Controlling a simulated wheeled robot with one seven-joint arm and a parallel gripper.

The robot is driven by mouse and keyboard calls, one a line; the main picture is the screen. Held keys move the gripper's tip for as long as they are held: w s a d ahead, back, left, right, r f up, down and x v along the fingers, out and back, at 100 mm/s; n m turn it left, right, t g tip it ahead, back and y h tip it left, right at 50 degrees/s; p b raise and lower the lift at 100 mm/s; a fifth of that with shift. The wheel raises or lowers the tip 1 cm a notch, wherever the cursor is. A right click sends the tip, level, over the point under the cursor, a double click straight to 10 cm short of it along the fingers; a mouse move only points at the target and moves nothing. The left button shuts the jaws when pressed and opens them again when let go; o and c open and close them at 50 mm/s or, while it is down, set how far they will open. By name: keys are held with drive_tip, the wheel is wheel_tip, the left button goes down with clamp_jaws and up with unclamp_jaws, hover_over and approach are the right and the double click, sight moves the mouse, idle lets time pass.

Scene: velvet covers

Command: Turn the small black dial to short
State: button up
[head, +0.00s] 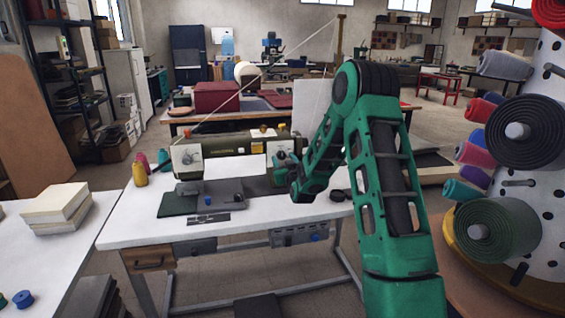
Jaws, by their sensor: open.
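A sewing machine (233,147) with an olive body and pale end plates stands on a white table (130,222). A round dial (188,157) shows on its left end plate, too small to read. My green arm reaches over from the right, and my gripper (284,173) is at the machine's right end plate, small and partly hidden by my wrist. It is open, with nothing visible held in it. Dark detail shows on the right plate by the gripper. I cannot make out the small black dial or its markings there, nor whether the gripper touches the machine.
Dark fabric (222,190), a blue spool (208,200) and coloured thread cones (139,172) lie on or stand at the machine table. A white table with a stack of boards (57,203) is at left. Fabric rolls (503,228) on a pegged stand crowd the right.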

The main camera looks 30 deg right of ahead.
drive_tip(key=v, duration=1)
drive_tip(key=shift+a+r, duration=0.1)
drive_tip(key=s+a+m+g+y, duration=0.1)
drive_tip(key=s+g, duration=0.4)
drive_tip(key=s, duration=1.1)
drive_tip(key=s+a+r+m+g+y, duration=0.1)
drive_tip(key=s+a+g, duration=0.3)
drive_tip(key=s, duration=1.2)
drive_tip(key=s+a+r+m+g+y, duration=0.1)
drive_tip(key=s+g, duration=0.7)
drive_tip(key=s, duration=0.8)
drive_tip(key=shift+a+m+y, duration=0.8)
drive_tip(key=shift+y, duration=0.3)
